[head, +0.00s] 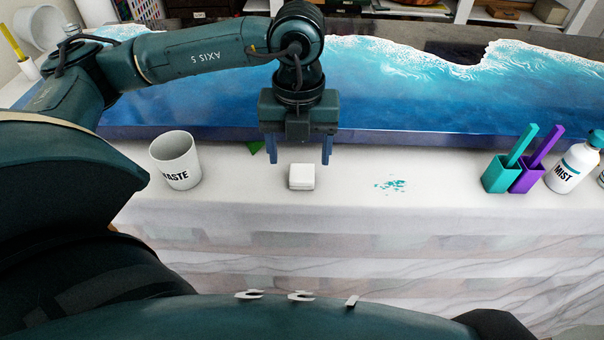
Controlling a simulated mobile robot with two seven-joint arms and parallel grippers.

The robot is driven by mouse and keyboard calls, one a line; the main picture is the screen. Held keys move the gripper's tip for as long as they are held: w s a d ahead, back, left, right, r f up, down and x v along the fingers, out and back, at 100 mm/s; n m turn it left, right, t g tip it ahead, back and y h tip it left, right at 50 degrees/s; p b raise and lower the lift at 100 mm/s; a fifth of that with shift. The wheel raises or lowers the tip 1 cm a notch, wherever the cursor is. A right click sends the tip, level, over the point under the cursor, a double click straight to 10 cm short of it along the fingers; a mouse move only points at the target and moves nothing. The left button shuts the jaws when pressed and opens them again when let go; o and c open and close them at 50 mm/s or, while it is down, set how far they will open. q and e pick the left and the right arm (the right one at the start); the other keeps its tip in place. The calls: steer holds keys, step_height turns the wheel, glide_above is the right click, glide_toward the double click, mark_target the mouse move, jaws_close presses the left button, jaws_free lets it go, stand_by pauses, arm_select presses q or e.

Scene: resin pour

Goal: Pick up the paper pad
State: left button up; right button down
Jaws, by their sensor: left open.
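The paper pad, a small white block (301,177), lies on the white-covered table near its front edge. My left gripper (299,160) hangs just behind and above it, pointing down, with its two blue fingers apart and nothing between them that I can see. The fingers look wider apart than the pad. From this view I cannot tell the exact height of the fingertips over the table. My right gripper is not in view.
A white WASTE cup (175,160) stands left of the pad. Teal flecks (390,185) lie to the right. Teal (498,176) and purple (526,178) holders and a MIST bottle (572,165) stand at far right. A blue ocean-patterned resin slab (400,90) fills the back.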

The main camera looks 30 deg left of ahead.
mark_target(302, 172)
arm_select(q)
steer(key=f, duration=0.5)
steer(key=shift+w+p, duration=0.3)
steer(key=c, duration=1)
step_height(302, 172, up, 10)
steer(key=shift+c, duration=0.2)
steer(key=o, duration=0.4)
steer(key=c, duration=0.4)
